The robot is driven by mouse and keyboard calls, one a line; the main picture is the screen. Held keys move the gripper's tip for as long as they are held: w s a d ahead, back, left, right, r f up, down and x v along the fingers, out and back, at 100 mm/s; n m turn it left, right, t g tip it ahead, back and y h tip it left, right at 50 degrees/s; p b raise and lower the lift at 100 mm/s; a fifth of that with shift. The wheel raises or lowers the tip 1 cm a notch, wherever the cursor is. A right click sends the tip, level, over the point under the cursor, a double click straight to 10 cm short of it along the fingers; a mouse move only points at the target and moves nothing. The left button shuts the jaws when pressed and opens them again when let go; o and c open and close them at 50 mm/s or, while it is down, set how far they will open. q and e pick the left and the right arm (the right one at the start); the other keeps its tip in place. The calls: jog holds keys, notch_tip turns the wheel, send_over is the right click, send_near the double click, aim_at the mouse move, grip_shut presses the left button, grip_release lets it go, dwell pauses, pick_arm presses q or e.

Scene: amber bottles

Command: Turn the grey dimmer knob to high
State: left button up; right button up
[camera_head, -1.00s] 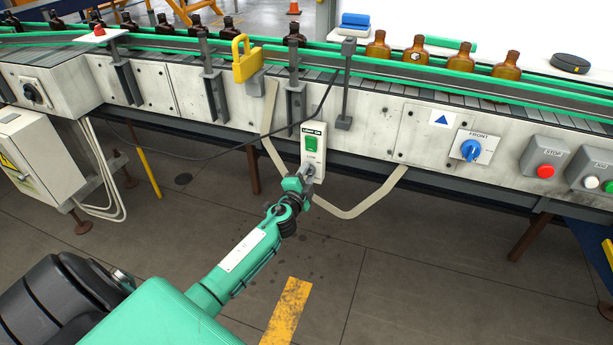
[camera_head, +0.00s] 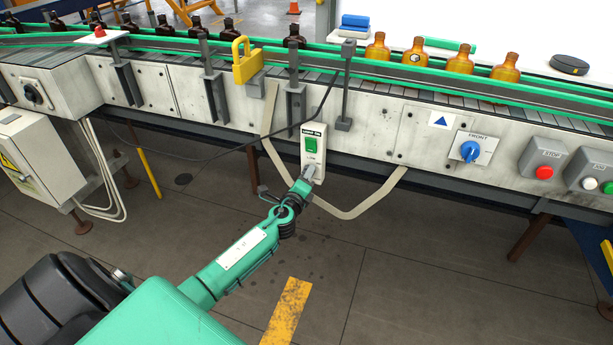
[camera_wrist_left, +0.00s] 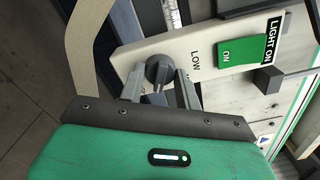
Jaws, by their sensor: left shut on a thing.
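The grey dimmer knob (camera_wrist_left: 158,70) sits on a pale control plate (camera_wrist_left: 185,45), below a green rocker switch (camera_wrist_left: 238,51) marked ON. The word LOW is printed between knob and switch; no HIGH mark is readable. My left gripper (camera_wrist_left: 160,83) is shut on the knob, one finger on each side. In the head view the left gripper (camera_head: 309,175) reaches the lower end of the control box (camera_head: 313,148), and the knob is too small to make out there. My right gripper is not in view.
A conveyor with green rails carries amber bottles (camera_head: 461,59) in front of a bright white panel. A blue FRONT knob (camera_head: 470,151) and a red stop button (camera_head: 544,172) are to the right. Open floor lies below.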

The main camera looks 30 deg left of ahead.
pick_arm(q)
jog(key=shift+f+m, duration=0.1)
jog(key=shift+m, duration=0.3)
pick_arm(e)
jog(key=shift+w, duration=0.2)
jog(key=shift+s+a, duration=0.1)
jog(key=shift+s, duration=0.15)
pick_arm(q)
jog(key=o, duration=1)
jog(key=shift+c, duration=0.2)
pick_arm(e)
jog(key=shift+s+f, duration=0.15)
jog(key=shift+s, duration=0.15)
pick_arm(q)
jog(key=shift+s, duration=0.1)
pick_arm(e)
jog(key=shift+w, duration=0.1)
pick_arm(q)
jog(key=v, duration=1.3)
jog(key=shift+s, duration=0.3)
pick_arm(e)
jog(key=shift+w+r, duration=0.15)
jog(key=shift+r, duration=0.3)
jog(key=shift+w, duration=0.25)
